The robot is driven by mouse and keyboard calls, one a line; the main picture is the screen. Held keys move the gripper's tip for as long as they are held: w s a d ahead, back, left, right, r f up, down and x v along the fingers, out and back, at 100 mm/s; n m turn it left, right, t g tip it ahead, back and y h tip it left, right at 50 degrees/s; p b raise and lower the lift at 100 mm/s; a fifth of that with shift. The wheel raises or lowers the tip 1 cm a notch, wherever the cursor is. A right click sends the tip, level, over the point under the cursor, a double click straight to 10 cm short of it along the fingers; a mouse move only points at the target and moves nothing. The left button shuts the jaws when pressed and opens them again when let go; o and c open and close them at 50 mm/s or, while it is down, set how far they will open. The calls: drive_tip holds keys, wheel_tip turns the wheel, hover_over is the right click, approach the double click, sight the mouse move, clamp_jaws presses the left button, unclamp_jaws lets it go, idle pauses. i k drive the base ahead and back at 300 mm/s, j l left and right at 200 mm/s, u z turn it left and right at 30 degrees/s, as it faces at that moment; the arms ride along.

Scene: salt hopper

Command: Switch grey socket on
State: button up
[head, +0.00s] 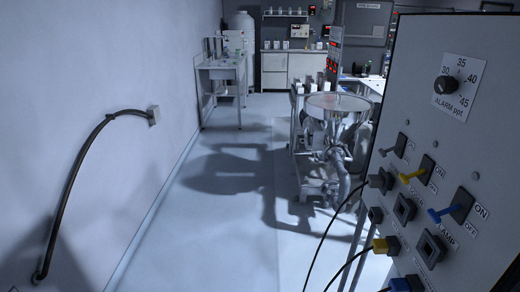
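A grey control panel (447,134) fills the right side of the head view. The grey lever switch (392,149) is the farthest in a row of three, with ON and OFF labels beside it. Its lever sticks out to the left; I cannot tell which position it is in. A grey plug (378,181) with a black cable sits at the panel below the grey switch. My gripper is not in view.
The panel also carries a black alarm dial (446,85), square sockets (430,248), a yellow plug (384,246) and a blue plug (403,284). Black cables hang left of it. A metal hopper (338,105) stands behind. The floor (215,230) to the left is clear up to the wall.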

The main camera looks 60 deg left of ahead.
sight(382, 154)
drive_tip(key=j+u, duration=0.2)
drive_tip(key=u, duration=1.15)
